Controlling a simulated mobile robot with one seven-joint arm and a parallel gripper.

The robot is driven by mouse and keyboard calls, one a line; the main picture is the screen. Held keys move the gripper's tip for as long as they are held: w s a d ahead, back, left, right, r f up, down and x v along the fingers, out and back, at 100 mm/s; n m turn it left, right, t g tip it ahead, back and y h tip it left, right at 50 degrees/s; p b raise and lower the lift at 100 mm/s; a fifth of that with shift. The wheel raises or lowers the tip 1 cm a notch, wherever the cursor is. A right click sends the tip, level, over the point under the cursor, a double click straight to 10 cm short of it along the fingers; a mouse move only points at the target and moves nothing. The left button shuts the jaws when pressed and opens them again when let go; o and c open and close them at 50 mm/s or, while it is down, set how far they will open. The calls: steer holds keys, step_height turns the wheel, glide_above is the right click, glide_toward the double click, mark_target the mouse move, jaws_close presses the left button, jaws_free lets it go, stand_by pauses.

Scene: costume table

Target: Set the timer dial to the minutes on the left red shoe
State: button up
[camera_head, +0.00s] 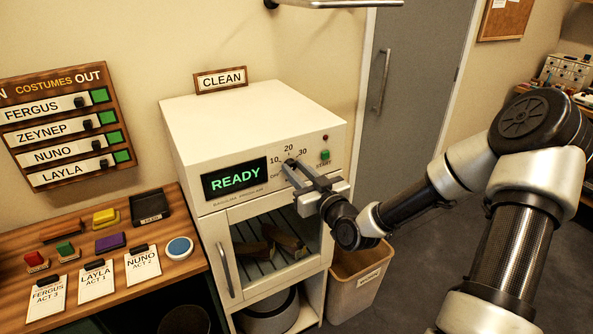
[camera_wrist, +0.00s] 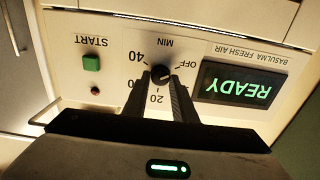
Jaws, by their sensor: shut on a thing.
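The timer dial (camera_wrist: 161,73) is a small dark knob on the white cabinet's front panel, with OFF, 10, 20, 30 and 40 marked around it. My gripper (camera_head: 290,168) is shut on the dial. In the wrist view, upside down, its two fingers (camera_wrist: 162,84) sit on either side of the knob. I cannot read which mark the dial points to. A pair of brownish shoes (camera_head: 288,241) lies on the rack behind the cabinet's window. Their red colour and any minutes on them cannot be made out.
A lit READY display (camera_head: 236,178) is left of the dial and a green START button (camera_head: 325,155) right. A wooden table (camera_head: 190,265) with tags and coloured blocks stands left. A bin (camera_head: 357,282) stands below my arm.

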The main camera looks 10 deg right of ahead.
steer(key=m, duration=0.6)
steer(key=shift+d+m, duration=0.1)
steer(key=shift+m, duration=0.3)
steer(key=m, duration=0.6)
steer(key=shift+p, duration=0.4)
steer(key=m, duration=0.5)
steer(key=shift+f+m, duration=0.15)
steer(key=shift+m, duration=0.15)
steer(key=m, duration=0.5)
steer(key=shift+m, duration=0.3)
steer(key=o, duration=1)
steer(key=shift+w, duration=0.1)
steer(key=shift+f, duration=0.1)
